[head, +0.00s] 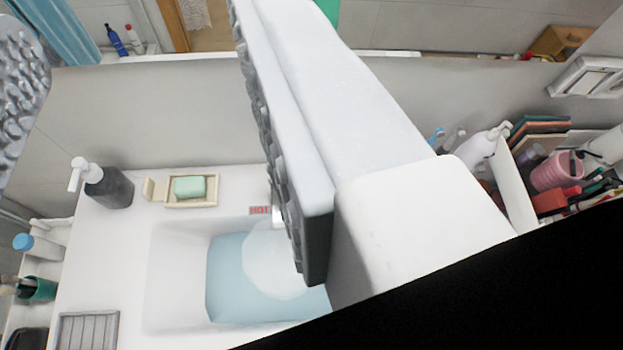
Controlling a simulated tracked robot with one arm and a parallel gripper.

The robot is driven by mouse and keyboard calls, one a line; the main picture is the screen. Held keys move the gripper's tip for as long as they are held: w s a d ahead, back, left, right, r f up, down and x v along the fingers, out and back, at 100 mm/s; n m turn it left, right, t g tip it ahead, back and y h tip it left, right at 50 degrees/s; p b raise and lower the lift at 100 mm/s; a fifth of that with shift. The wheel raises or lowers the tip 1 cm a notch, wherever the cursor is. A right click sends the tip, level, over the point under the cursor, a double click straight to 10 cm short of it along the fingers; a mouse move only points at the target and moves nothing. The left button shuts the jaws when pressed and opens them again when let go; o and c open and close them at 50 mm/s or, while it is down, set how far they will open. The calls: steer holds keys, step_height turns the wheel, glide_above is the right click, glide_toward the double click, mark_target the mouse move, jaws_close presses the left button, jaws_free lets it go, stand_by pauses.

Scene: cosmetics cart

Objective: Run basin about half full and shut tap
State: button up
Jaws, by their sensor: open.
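The white basin (172,275) is set in the counter and holds pale blue water (226,272). A paler round patch (268,265) lies on the water below the tap; I cannot tell for sure whether water is running. Only a bit of the tap (278,213) shows, next to a red "HOT" label (259,210); my right finger hides the rest. My gripper (160,232) is open and looms close to the camera, with one ridged finger at the left edge and the other across the middle. Nothing shows held between the fingers. The basin's right part is hidden.
A green soap bar (189,187) in a dish and a dark pump bottle (108,187) stand behind the basin. A grey slatted tray (87,330) lies front left. Bottles and a crowded organiser (512,180) stand at right. A mirror or ledge runs along the back.

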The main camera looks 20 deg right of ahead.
steer(key=w+d+f+n+g+p, duration=0.4)
steer(key=w+f+g+p, duration=0.4)
steer(key=w+f, duration=0.7)
steer(key=d+f+n+g+p, duration=0.1)
steer(key=d+f+g+p, duration=0.1)
steer(key=f, duration=0.7)
steer(key=d+f+n+g+p, duration=0.1)
steer(key=d+f+g+p, duration=0.2)
steer(key=f, duration=0.7)
steer(key=d+f+g+p, duration=0.2)
steer(key=f+p, duration=0.3)
steer(key=f, duration=0.5)
steer(key=shift+d+f+n, duration=0.2)
steer(key=shift+d+n, duration=0.2)
jaws_close()
